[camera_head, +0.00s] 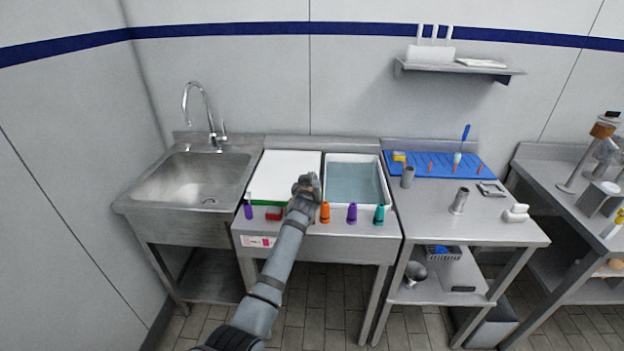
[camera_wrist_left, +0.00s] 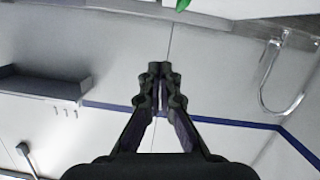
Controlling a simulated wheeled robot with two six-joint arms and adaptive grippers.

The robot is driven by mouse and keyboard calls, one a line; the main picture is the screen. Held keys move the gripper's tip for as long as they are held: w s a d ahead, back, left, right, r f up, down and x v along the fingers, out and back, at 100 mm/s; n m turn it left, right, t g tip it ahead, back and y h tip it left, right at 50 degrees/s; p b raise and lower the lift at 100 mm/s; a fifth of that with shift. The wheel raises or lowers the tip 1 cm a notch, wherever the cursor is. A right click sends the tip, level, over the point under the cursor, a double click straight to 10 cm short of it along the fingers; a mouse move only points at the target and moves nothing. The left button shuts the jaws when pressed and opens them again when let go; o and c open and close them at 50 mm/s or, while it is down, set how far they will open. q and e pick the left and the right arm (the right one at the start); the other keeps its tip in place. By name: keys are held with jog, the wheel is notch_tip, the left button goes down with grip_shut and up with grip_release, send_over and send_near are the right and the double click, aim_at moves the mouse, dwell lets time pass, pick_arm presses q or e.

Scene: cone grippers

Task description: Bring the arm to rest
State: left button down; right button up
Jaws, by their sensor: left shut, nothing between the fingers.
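My left gripper (camera_head: 307,184) is in the middle of the head view, its arm reaching up from the bottom. It hangs over the front of the middle counter, in front of the gap between a white board (camera_head: 283,172) and a white basin of water (camera_head: 355,182). In the left wrist view its fingers (camera_wrist_left: 160,70) are together with nothing between them. That view looks upside down toward the wall. My right gripper is not in view.
Along the counter's front edge stand purple (camera_head: 352,213), orange (camera_head: 325,212) and teal (camera_head: 379,214) bottles, and a red block (camera_head: 275,214). A steel sink (camera_head: 195,180) is at left. A steel table (camera_head: 440,205) with a blue mat (camera_head: 480,165) is at right.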

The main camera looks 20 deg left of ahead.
pick_arm(q)
jog(key=s+a+f+g, duration=0.1)
jog(key=s+f, duration=0.2)
jog(key=s+f+g, duration=0.1)
jog(key=s+f, duration=0.2)
jog(key=s+a+f, duration=0.1)
jog(key=s+f, duration=0.1)
jog(key=shift+s+a+f+g, duration=0.35)
jog(key=shift+s+f+g, duration=0.05)
jog(key=s+d+f+m+g+h, duration=0.1)
jog(key=s+f+m+g, duration=0.25)
jog(key=s, duration=1.45)
jog(key=s+d+f+m+g+h, duration=0.15)
jog(key=s+f+g, duration=0.3)
jog(key=s, duration=1.25)
jog(key=s+a+f+g, duration=0.1)
jog(key=s+f, duration=0.1)
jog(key=f, duration=1.2)
jog(key=s+a+f+g, duration=0.1)
jog(key=s+a+f, duration=0.15)
jog(key=f, duration=1.15)
jog(key=s+f+g, duration=0.1)
jog(key=s+f, duration=1.3)
jog(key=s, duration=0.3)
jog(key=shift+s, duration=0.2)
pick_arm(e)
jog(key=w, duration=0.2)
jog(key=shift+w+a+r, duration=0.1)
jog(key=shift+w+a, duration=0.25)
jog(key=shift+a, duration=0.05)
